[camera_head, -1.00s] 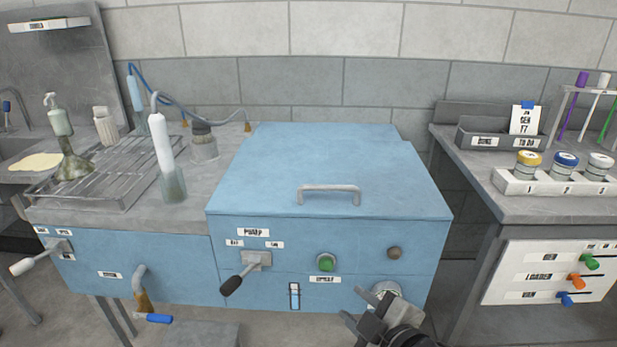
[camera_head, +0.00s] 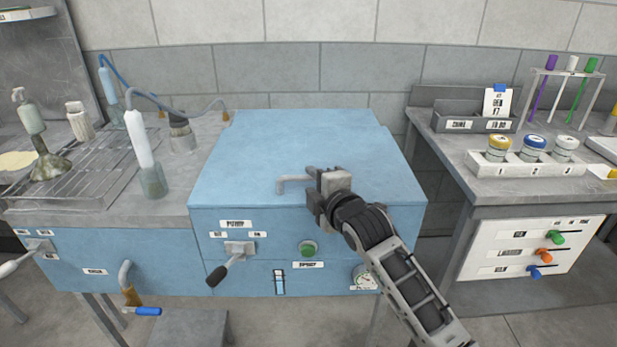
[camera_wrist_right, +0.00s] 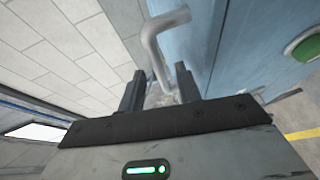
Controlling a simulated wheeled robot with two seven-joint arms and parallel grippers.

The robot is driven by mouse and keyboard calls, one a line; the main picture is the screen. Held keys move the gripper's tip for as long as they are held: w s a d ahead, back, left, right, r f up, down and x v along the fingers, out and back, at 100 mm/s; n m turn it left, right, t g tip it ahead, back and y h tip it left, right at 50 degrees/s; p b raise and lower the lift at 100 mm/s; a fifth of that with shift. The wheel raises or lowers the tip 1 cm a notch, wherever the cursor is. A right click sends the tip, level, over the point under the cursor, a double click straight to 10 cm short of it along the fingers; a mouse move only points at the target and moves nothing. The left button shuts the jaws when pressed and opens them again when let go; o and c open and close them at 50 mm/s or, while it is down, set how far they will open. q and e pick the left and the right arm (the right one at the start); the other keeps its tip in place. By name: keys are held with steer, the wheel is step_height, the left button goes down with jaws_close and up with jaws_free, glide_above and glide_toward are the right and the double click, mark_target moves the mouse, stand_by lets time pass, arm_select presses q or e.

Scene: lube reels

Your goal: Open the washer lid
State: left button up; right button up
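The blue washer lid (camera_head: 300,140) is closed and lies flat on top of the blue washer (camera_head: 350,250). Its grey bar handle (camera_head: 290,181) stands near the front edge, and its right part is hidden behind my right gripper (camera_head: 314,187). In the right wrist view the bent handle bar (camera_wrist_right: 152,45) reaches in between the two dark fingers of the right gripper (camera_wrist_right: 158,76). The fingers are apart, with gaps visible beside the bar. My left gripper is not in view.
A front lever (camera_head: 225,270) sticks out.

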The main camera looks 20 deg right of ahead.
mark_target(310, 180)
steer(key=shift+x, duration=1.55)
